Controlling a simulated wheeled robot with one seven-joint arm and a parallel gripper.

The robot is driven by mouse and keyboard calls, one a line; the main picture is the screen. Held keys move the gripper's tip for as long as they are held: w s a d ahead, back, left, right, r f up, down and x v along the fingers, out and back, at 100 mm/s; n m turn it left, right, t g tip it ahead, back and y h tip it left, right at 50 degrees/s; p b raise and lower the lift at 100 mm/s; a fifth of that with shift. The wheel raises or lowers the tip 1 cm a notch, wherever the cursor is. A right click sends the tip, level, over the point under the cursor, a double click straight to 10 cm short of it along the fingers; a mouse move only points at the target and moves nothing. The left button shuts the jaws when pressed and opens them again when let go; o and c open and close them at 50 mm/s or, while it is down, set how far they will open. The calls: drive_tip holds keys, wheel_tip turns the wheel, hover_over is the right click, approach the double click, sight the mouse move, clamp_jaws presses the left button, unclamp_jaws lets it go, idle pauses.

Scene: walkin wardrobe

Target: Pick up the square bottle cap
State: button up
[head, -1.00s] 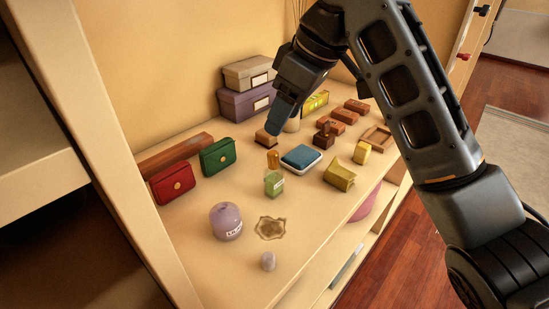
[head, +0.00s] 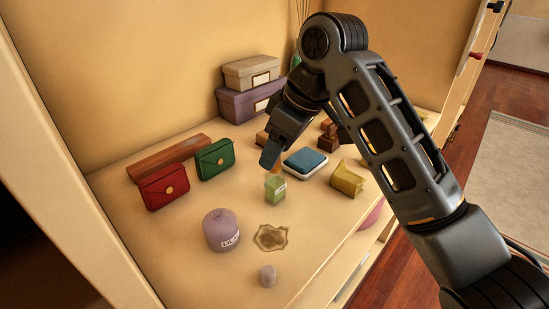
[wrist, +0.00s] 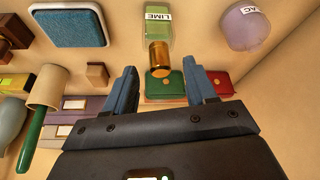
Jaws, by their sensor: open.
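The square bottle is green with a LIME label (head: 275,188) and stands on the shelf top; it also shows in the wrist view (wrist: 158,18). A gold cylinder that looks like its cap (wrist: 159,56) stands just behind it. In the head view only a sliver of the gold cap (head: 276,169) shows beside my fingers. My gripper (wrist: 163,76) is open, with the gold cap in line between its blue fingertips in the wrist view. In the head view my gripper (head: 269,162) points down over the cap. Contact cannot be told.
Green (head: 215,159) and red (head: 164,187) purses stand left. A blue-topped pad (head: 305,162) and yellow block (head: 346,178) stand right.

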drive_tip(key=shift+a+f, duration=0.2)
drive_tip(key=shift+f, duration=0.25)
clamp_jaws()
